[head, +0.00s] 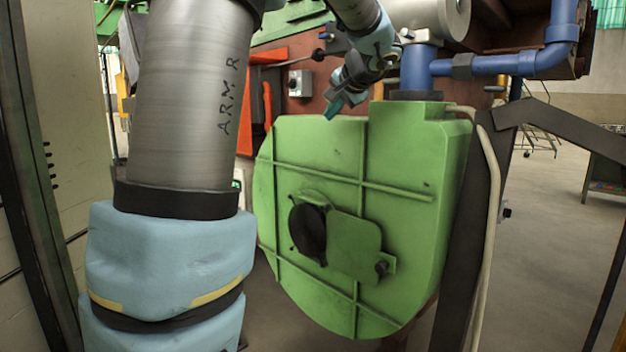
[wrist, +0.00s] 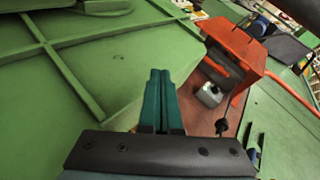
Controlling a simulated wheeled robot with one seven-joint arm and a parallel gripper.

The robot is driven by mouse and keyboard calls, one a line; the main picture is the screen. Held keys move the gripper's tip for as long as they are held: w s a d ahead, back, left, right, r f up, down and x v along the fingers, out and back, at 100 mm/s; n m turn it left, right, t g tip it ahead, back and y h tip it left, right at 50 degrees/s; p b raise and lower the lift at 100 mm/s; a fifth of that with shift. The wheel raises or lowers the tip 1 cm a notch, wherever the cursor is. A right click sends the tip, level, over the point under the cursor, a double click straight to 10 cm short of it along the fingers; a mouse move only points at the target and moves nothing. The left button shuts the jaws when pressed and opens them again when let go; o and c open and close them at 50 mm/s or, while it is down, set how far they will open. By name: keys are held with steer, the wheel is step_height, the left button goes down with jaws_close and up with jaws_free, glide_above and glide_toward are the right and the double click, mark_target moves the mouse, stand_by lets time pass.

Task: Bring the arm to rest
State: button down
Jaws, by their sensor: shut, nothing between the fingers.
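My gripper (head: 334,107) is small in the head view, at the end of my raised arm, above the top edge of the green furnace housing (head: 410,220). In the wrist view, the teal fingers of my gripper (wrist: 160,75) are together with nothing between them. The green ribbed panel fills the left of that view, and the fingers appear in front of it. I cannot tell how large the gap to the panel is. My upper arm takes up the left of the head view.
An orange bracket (head: 267,90) and a grey switch box (head: 299,83) are behind the gripper; the box also shows in the wrist view (wrist: 209,95). Blue pipes (head: 500,65) run at upper right. A dark post (head: 468,230) stands right of the housing. Open floor (head: 555,200) lies beyond.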

steer(key=s+a+f+n+g+h, duration=0.1)
steer(key=s+a+f+g, duration=0.25)
steer(key=f, duration=0.45)
steer(key=s+a+f+n+g+h, duration=0.1)
steer(key=s+a+f+g, duration=0.15)
steer(key=s+f, duration=0.45)
steer(key=s+a+f+n+g+h, duration=0.1)
steer(key=s+a+f+n+g, duration=0.15)
steer(key=s+f, duration=0.55)
steer(key=s+a+f+n+g+h, duration=0.1)
steer(key=s+a+f+n, duration=0.15)
steer(key=s+f, duration=0.55)
step_height(320, 180, up, 18)
steer(key=p, duration=1.9)
steer(key=shift+w+h, duration=0.15)
steer(key=shift+h, duration=0.15)
